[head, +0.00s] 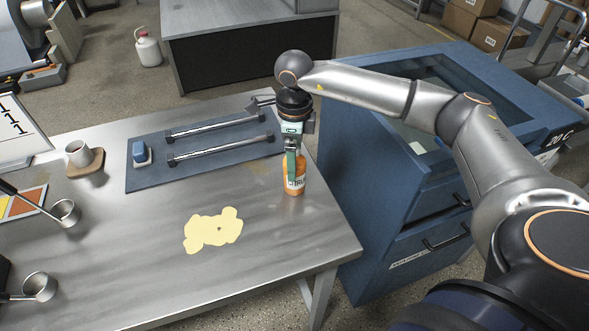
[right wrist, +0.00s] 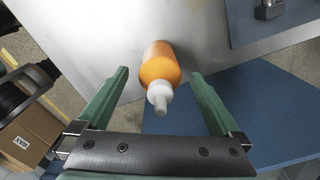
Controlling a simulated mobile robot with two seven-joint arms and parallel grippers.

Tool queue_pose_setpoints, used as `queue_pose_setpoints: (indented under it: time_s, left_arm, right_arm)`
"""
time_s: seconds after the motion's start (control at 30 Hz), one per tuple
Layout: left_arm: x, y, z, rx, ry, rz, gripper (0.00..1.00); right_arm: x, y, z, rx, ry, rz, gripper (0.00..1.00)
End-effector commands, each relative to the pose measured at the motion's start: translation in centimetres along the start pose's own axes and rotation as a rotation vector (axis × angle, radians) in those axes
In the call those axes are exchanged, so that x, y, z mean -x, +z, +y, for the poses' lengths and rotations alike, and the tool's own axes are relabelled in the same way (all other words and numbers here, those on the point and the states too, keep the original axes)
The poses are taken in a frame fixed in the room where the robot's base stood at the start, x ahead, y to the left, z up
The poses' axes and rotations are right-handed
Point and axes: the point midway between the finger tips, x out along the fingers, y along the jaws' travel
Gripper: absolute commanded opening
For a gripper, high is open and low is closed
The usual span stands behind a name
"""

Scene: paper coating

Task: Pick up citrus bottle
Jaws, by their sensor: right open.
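The citrus bottle (head: 296,183) is orange with a pale label and stands upright on the metal table (head: 270,225) near its right edge. In the right wrist view the orange bottle (right wrist: 159,68) with its white nozzle lies between the two green fingers. My right gripper (head: 291,165) is at the bottle's top, pointing down, with its fingers apart; it also shows in the right wrist view (right wrist: 160,85). A gap shows on both sides of the bottle. The gripper hides the bottle's top in the head view. My left gripper is not in view.
A yellow puddle-shaped patch (head: 213,230) lies on the table left of the bottle. A blue cabinet (head: 400,200) stands close on the right.

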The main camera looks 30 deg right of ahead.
Motion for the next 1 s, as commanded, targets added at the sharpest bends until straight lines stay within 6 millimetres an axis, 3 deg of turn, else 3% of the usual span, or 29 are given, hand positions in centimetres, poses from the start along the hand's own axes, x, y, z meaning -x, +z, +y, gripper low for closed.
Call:
queue_pose_setpoints:
  time_s: [0.2, 0.43, 1.0]
  left_arm:
    - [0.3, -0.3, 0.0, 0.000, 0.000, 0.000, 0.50]
    - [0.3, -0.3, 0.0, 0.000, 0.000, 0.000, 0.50]
    - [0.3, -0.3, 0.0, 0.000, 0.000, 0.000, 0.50]
  right_arm:
    - [-2.3, 0.0, 0.1, 0.000, 0.001, 0.001, 1.00]
    - [-2.5, 0.0, 0.0, 0.000, 0.000, -0.001, 1.00]
    - [-2.4, 0.0, 0.0, 0.000, 0.000, -0.001, 0.37]
